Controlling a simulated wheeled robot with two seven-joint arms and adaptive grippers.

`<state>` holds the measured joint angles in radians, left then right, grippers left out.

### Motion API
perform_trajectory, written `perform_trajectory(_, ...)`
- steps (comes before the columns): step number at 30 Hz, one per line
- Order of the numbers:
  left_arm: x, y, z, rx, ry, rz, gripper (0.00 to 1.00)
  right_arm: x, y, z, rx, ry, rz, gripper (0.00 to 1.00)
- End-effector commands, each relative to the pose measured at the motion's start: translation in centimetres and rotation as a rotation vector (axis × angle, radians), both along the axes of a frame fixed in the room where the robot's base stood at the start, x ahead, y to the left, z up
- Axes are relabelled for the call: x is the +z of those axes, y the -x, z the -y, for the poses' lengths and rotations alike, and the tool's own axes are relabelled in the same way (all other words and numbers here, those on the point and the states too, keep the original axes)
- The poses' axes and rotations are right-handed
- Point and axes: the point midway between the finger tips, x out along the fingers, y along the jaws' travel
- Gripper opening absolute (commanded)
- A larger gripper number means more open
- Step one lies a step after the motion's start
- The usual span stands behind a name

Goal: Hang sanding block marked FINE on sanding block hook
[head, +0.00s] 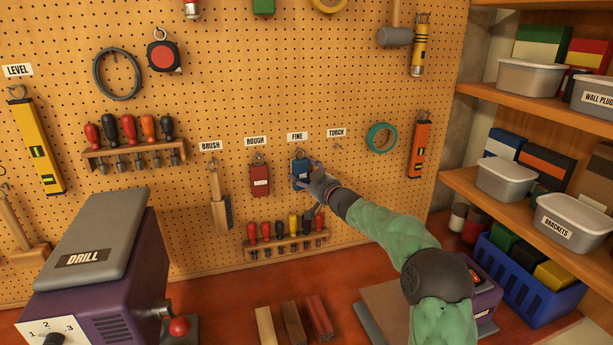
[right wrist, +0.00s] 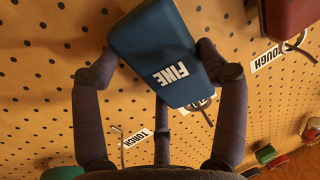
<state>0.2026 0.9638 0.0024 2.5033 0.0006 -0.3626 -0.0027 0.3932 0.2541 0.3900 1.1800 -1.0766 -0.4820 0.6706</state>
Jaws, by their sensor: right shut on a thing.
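The blue sanding block marked FINE (head: 300,174) is at the pegboard, just below the FINE label (head: 297,136). My right gripper (head: 315,176) is shut on it. In the right wrist view the block (right wrist: 155,50) shows its white FINE lettering between the fingers of my gripper (right wrist: 160,80). The sanding block hook (head: 298,153) shows small above the block in the head view. A metal loop or hook (right wrist: 206,108) shows at the block's lettered end in the right wrist view. I cannot tell whether the block hangs on the hook. My left gripper is not in view.
A red sanding block (head: 259,179) hangs to the left under ROUGH, and a brush (head: 220,200) beyond it. The TORCH hook (head: 337,146) to the right is empty. A rack of screwdrivers (head: 287,245) sits below. A drill machine (head: 95,260) stands at front left.

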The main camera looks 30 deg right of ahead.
Motion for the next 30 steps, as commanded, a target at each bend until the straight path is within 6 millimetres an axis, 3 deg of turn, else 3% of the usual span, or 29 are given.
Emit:
perform_trajectory(1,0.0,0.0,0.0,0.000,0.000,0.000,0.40,0.1,0.0,0.0,0.000,0.000,0.001,0.32)
perform_trajectory(2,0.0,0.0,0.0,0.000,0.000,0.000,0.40,0.1,0.0,0.0,0.000,0.000,0.001,0.82)
perform_trajectory(4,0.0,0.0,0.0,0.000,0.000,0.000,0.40,0.1,0.0,0.0,0.000,0.000,0.001,1.00)
perform_trajectory(19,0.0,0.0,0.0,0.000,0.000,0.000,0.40,0.1,0.6,0.1,-0.001,0.000,0.000,1.00)
perform_trajectory(30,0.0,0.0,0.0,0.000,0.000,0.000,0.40,0.1,6.1,0.3,-0.003,0.001,0.000,1.00)
